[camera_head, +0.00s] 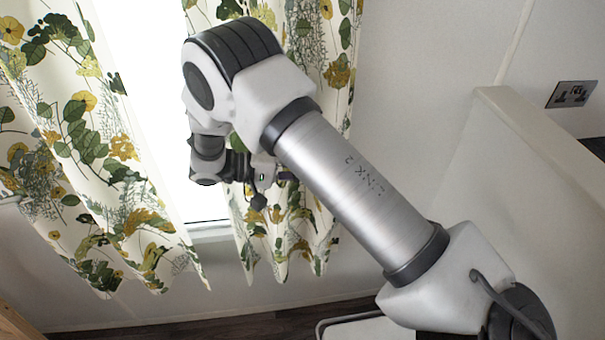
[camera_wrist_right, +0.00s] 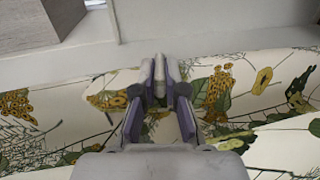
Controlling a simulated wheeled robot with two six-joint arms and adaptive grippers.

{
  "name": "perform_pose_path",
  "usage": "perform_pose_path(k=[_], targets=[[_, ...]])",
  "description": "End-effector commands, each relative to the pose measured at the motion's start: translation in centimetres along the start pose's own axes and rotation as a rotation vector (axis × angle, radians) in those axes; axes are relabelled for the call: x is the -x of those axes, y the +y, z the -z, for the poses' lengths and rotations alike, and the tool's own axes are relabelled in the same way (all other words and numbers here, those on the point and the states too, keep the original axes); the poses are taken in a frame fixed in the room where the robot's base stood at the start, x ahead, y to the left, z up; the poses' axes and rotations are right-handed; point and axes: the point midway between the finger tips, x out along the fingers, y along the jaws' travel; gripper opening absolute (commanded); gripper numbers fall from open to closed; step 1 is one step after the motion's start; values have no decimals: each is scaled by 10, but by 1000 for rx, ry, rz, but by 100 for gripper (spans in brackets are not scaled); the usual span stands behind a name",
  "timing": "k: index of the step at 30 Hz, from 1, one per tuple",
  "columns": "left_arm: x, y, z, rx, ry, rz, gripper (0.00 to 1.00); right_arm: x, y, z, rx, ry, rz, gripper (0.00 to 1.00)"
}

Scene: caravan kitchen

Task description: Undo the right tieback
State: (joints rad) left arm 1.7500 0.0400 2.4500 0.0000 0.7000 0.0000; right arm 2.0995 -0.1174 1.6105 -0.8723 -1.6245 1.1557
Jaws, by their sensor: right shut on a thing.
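The right curtain (camera_head: 300,235), cream with green and yellow leaves, hangs at the right side of the window, partly behind my right arm. Its cloth also spreads across the wrist view (camera_wrist_right: 270,90). My right gripper (camera_head: 285,178) is in front of this curtain at about its mid height. In the wrist view its fingers (camera_wrist_right: 159,75) are closed on a narrow pale strip, which looks like the right tieback (camera_wrist_right: 159,68). Most of the strip is hidden by the fingers, and its far end cannot be made out. My left gripper is not in view.
The left curtain (camera_head: 90,150) hangs at the left, with the bright window (camera_head: 150,70) between the two. A pale partition (camera_head: 540,140) stands at the right, near a wall socket (camera_head: 571,94). A grey block-like surface (camera_wrist_right: 30,22) and pale ledge lie beyond the fingers.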

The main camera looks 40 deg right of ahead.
Motion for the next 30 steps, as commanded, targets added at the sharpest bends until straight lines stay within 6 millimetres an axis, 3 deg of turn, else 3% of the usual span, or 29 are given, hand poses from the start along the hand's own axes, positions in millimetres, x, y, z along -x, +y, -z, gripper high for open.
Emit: perform_pose_path(k=[17, 18, 19, 30], targets=[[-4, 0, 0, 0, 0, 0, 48, -3, 0, 0, 0, 1, -34, 0], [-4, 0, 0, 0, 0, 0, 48, -3, 0, 0, 0, 0, -34, 25], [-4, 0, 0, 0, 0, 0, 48, -3, 0, 0, 0, 0, -34, 35], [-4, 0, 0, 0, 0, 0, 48, 2, -1, 0, 0, 1, -34, 36]])
